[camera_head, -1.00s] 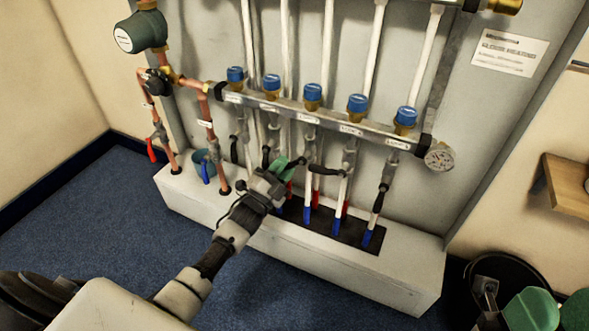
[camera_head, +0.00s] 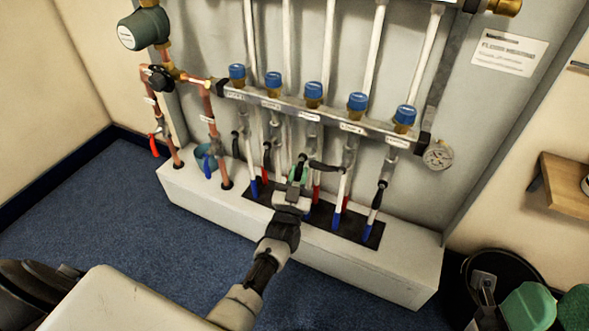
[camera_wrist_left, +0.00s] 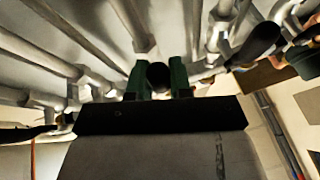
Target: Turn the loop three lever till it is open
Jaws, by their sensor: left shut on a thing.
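The loop three valve hangs below the middle blue cap (camera_head: 313,92) on the manifold bar. My left gripper (camera_head: 298,172), with green fingers, is at the loop three lever under that valve. In the left wrist view the lever's dark round end (camera_wrist_left: 159,76) sits between the two green fingers, which are shut on it. The rest of the lever is hidden behind the fingers and wrist, so its angle cannot be told. My right gripper is not in view.
The loop four lever (camera_head: 325,167) lies sideways close to the right of my fingers. The loop five lever (camera_head: 378,196) points down. A white plinth (camera_head: 385,273) runs below the pipes. A pressure gauge (camera_head: 438,155) hangs at the bar's right end. A black bucket (camera_head: 462,284) stands lower right.

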